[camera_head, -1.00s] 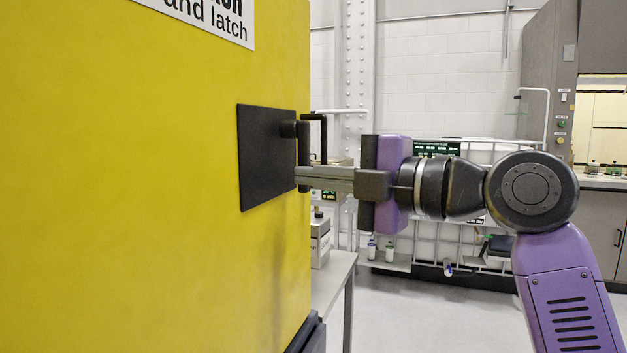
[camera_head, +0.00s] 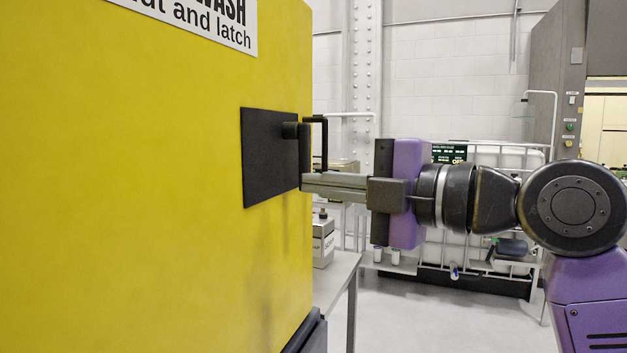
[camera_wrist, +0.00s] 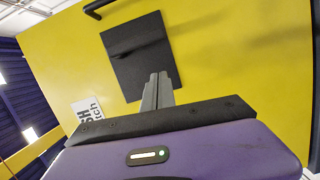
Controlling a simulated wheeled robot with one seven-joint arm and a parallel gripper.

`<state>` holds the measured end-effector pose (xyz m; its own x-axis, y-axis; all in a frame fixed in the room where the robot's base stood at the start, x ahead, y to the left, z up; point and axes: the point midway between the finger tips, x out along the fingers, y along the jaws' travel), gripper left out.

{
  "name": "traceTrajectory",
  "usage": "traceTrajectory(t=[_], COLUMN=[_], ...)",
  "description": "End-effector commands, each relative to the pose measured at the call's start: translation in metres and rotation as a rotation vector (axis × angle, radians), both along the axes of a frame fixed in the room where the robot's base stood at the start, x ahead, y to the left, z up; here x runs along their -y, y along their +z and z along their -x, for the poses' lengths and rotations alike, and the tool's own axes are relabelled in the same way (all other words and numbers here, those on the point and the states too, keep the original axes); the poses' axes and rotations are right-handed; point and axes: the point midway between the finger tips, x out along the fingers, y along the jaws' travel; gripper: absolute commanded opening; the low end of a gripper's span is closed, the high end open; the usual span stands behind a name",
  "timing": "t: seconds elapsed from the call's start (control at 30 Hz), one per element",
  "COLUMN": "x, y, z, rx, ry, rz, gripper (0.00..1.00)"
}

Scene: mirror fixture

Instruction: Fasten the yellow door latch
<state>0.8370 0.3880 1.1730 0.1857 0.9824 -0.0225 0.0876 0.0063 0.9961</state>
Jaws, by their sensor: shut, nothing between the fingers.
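The yellow door (camera_head: 150,200) fills the left of the head view. A black square plate (camera_head: 265,165) is fixed on it; the plate also shows in the wrist view (camera_wrist: 125,38). A short black stub with a dark, upright latch lever (camera_head: 303,145) stands out from the plate near its right edge. My gripper (camera_head: 304,183) is shut and empty. Its fingertips are at the lower end of the lever in the head view; whether they touch cannot be told. In the wrist view the shut fingers (camera_wrist: 158,92) overlap the plate's lower part, and the lever is hard to make out.
A black bar handle (camera_head: 321,140) stands right of the lever. A grey table (camera_head: 340,280) with a small labelled box (camera_head: 323,243) is beyond the door's edge. A white-railed rack (camera_head: 470,270) stands behind my arm. Open floor lies at the lower right.

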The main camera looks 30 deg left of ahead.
Motion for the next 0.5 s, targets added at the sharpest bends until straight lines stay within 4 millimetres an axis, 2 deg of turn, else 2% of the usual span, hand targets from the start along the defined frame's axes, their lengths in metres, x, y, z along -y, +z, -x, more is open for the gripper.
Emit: traceTrajectory(t=[0.03, 0.2, 0.33, 0.5], x=[0.011, 0.042, 0.057, 0.065], y=[0.002, 0.002, 0.002, 0.001], z=[0.002, 0.008, 0.011, 0.013], rx=[0.003, 0.003, 0.002, 0.003], ry=[-0.001, -0.002, 0.0, 0.002], rz=[-0.002, -0.002, -0.002, -0.001], gripper=[0.0, 0.0, 0.0, 0.0])
